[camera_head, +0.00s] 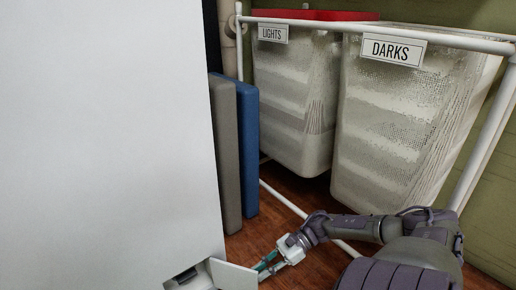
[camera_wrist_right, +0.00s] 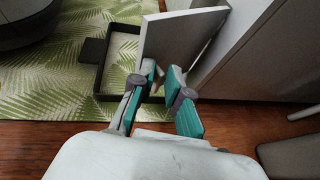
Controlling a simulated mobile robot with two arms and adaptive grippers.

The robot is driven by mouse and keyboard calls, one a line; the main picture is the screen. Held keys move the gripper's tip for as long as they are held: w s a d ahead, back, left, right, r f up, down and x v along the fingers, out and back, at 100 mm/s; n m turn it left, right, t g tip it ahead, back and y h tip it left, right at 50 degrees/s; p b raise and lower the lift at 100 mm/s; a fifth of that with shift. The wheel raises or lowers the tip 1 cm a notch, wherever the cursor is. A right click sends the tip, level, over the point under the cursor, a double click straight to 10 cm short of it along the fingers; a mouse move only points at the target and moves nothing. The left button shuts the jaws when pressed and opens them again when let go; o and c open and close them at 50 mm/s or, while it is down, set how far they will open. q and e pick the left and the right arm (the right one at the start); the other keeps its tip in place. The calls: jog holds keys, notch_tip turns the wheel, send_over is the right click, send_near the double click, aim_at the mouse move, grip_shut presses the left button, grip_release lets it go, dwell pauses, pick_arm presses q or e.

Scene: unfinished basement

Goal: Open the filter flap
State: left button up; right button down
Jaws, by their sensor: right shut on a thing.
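The filter flap (camera_head: 234,275) is a small white panel at the bottom of the large white appliance (camera_head: 105,130). It stands swung out from the front, and a dark opening (camera_head: 185,275) shows beside it. In the right wrist view the flap (camera_wrist_right: 178,42) is a pale panel standing out at an angle from the appliance's lower front (camera_wrist_right: 245,45). My right gripper (camera_head: 268,264) is at the flap's outer edge. Its teal-padded fingers (camera_wrist_right: 162,88) are shut on that edge, one on each side. My left gripper is not in view.
Two white laundry bins, LIGHTS (camera_head: 290,95) and DARKS (camera_head: 400,125), hang in a white pipe frame (camera_head: 283,198). Grey (camera_head: 224,150) and blue (camera_head: 247,150) panels stand beside the appliance. A black-rimmed tray (camera_wrist_right: 103,75) lies on a green leaf-patterned rug (camera_wrist_right: 45,95).

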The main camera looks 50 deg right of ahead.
jog(key=shift+w+r+t, duration=0.3)
jog(key=shift+w+t, duration=0.1)
jog(key=shift+w, duration=0.4)
jog(key=c, duration=1.4)
grip_release()
jog(key=shift+c, duration=0.2)
jog(key=shift+o, duration=0.8)
jog(key=shift+w+a+f, duration=0.1)
jog(key=shift+w+a, duration=0.1)
jog(key=shift+w, duration=0.15)
jog(key=v, duration=0.7)
jog(key=shift+s+d, duration=0.2)
jog(key=shift+s, duration=0.15)
